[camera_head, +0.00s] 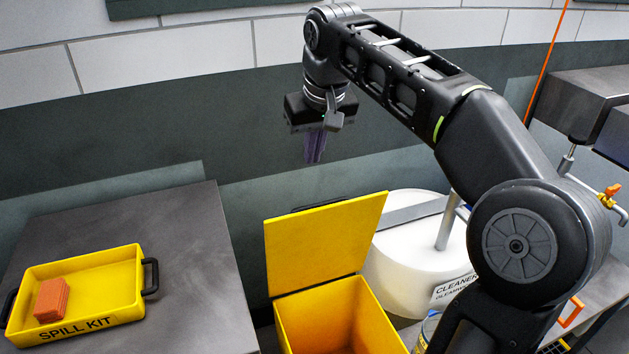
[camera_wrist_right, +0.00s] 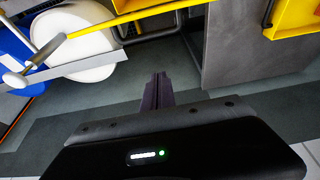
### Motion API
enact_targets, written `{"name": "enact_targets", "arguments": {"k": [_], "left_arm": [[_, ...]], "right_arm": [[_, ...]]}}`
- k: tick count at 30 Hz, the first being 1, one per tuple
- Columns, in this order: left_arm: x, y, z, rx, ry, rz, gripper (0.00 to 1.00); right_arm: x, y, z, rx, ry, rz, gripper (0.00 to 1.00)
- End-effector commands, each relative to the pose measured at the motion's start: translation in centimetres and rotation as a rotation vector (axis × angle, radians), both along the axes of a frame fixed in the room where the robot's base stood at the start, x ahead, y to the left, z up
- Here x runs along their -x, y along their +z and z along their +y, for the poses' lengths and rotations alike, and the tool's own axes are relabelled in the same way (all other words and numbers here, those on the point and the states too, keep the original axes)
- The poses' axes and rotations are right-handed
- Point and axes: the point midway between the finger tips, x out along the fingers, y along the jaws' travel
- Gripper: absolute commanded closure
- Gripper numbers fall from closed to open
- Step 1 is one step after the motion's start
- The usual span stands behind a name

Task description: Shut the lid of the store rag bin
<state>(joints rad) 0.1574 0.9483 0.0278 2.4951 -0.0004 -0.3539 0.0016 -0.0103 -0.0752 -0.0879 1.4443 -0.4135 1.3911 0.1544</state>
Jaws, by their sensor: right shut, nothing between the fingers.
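The yellow rag bin (camera_head: 335,318) stands on the floor between the grey table and a white tank, its top open. Its yellow lid (camera_head: 325,240) is raised nearly upright at the bin's back, with a dark handle at its upper edge. In the right wrist view the lid (camera_wrist_right: 150,13) shows edge-on as a yellow strip at the top. My right gripper (camera_head: 315,158) points down, shut and empty, above the lid's upper edge and apart from it. Its closed fingers (camera_wrist_right: 157,80) also show in the right wrist view, with a gap to the lid. My left gripper is out of view.
A yellow spill kit tray (camera_head: 105,327) with an orange block (camera_head: 52,300) sits on the grey table (camera_head: 185,240) at left. A white cleaner tank (camera_head: 405,260) stands close to the right of the bin. A dark wall rises behind.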

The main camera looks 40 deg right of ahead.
Motion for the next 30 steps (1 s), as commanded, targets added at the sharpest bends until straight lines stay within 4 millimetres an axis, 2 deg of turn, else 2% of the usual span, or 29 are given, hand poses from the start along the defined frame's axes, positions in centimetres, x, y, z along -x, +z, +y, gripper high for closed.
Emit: {"name": "enact_targets", "arguments": {"k": [8,14,20,28,29,30], "left_arm": [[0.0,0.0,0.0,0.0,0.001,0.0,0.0],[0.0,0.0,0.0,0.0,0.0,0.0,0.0],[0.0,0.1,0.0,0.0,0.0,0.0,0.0],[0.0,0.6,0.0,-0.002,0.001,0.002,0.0],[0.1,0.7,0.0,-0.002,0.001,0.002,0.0],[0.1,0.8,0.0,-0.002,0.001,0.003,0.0]], "right_arm": [[-0.1,-0.2,0.0,0.0,0.001,0.0,1.0],[-0.5,-1.4,-0.1,-0.001,0.001,0.003,1.0],[-1.4,-4.3,-0.4,0.0,0.001,0.005,1.0],[-3.2,-9.5,-0.9,-0.001,0.001,0.005,1.0],[-3.1,-9.6,-0.9,-0.001,0.001,0.002,1.0],[-2.2,-9.3,-0.7,-0.001,0.001,-0.002,1.0]]}}
